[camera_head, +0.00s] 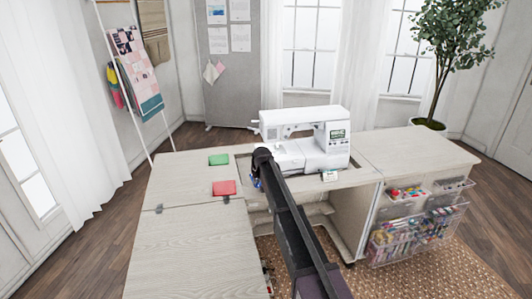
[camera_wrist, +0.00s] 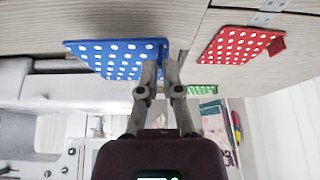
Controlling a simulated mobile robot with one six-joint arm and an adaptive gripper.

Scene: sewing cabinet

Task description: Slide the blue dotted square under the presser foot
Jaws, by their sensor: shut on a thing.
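The blue square with white dots (camera_wrist: 105,56) is in my gripper (camera_wrist: 165,62), which is shut on its edge near one corner in the wrist view. In the head view only a small bit of blue (camera_head: 256,182) shows beside my gripper's dark wrist, left of the sewing machine's bed. The white sewing machine (camera_head: 329,115) stands in the cabinet top, and part of it (camera_wrist: 62,92) shows at the left of the wrist view. The presser foot is too small or hidden to make out. My fingertips are hidden in the head view.
A red dotted square (camera_head: 224,188) and a green one (camera_head: 219,160) lie on the wooden cabinet top (camera_head: 180,180) to the left. A small white item (camera_head: 329,176) is at the machine's front right. Clear bins of supplies (camera_head: 415,235) hang at the right.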

